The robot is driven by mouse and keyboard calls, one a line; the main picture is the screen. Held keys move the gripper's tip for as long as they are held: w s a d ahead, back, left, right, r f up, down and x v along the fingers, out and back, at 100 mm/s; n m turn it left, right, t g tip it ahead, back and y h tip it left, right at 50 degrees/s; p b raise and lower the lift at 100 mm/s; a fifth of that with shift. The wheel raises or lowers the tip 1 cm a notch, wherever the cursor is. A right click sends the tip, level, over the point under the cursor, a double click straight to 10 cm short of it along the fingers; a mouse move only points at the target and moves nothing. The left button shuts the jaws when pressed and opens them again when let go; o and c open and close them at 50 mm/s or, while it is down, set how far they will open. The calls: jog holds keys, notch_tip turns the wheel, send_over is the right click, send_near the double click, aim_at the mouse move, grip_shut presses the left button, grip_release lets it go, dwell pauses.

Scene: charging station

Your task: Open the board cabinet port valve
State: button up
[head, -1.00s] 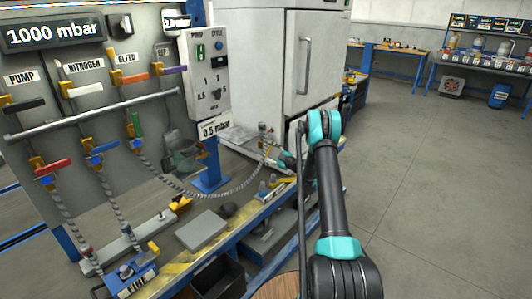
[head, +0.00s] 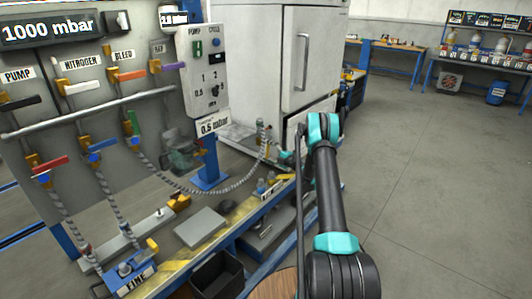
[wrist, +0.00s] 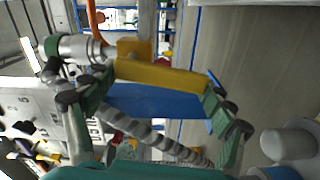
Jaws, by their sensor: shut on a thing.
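In the wrist view a yellow lever handle (wrist: 160,74) lies across the middle, joined at its left to a silver fitting (wrist: 78,47). My gripper (wrist: 155,108) has its green-and-black fingers at the two ends of the handle, and it is shut on it. A blue flat piece (wrist: 155,101) lies right beside the yellow handle; I cannot tell whether it is part of the valve. In the head view the white cabinet (head: 262,70) stands at the centre. My gripper's teal part (head: 286,178) is low before it, partly hidden by my arm, so the handle's angle is unclear there.
A grey panel (head: 150,175) with several coloured valve levers stands at the left. A ribbed hose (head: 215,192) runs from it to the cabinet side. A grey block (head: 200,224) lies on the bench's front. Clear floor (head: 430,190) lies to the right.

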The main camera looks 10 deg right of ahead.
jog(key=shift+d+f+n, duration=0.1)
jog(key=shift+n, duration=0.2)
jog(key=o, duration=1.6)
jog(key=v, duration=1.2)
